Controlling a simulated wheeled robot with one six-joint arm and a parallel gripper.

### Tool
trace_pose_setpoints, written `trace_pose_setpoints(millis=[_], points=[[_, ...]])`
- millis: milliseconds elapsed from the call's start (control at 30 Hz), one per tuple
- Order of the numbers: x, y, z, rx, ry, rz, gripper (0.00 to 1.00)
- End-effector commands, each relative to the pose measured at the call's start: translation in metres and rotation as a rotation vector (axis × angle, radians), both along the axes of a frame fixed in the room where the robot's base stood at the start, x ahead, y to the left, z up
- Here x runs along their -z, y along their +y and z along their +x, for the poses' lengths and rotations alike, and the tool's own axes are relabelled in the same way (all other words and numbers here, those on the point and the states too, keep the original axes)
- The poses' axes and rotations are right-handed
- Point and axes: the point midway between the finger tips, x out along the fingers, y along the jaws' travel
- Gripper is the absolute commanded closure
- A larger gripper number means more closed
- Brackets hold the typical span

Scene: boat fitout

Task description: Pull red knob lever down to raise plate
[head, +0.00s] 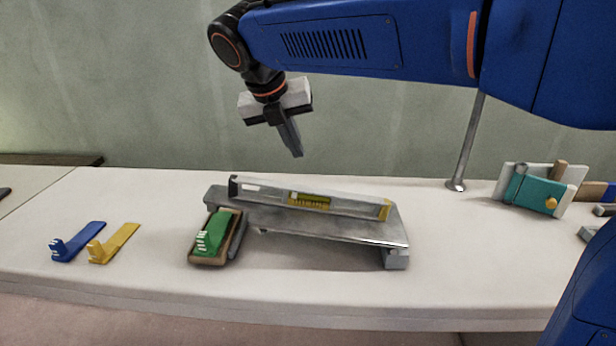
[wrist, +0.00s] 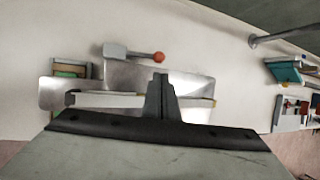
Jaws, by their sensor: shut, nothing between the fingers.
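The red knob (wrist: 158,57) shows in the wrist view at the end of a short grey lever (wrist: 130,53), beside the far edge of the metal plate. I do not see it in the head view. The metal plate (head: 350,228) sits on the bench, with a spirit level (head: 350,203) lying along it; the plate also shows in the wrist view (wrist: 190,85). My gripper (head: 298,155) is shut and empty, in the air above the level. In the wrist view its fingers (wrist: 160,78) point toward the plate, apart from the knob.
A green wedge (head: 212,233) sits on a brown block (head: 234,247) at the plate's left end. Blue (head: 80,240) and yellow (head: 117,242) wedges lie further left. A metal post (head: 468,145) and a teal item (head: 530,190) stand at the right. The bench front is clear.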

Motion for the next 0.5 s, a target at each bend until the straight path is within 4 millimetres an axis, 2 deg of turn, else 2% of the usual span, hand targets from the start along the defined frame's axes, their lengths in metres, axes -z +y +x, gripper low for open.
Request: trace_pose_setpoints(millis=[167, 500], points=[[0.008, 0.001, 0.004, -0.018, 0.004, -0.012, 1.00], [0.057, -0.014, 0.024, -0.013, 0.005, -0.010, 1.00]])
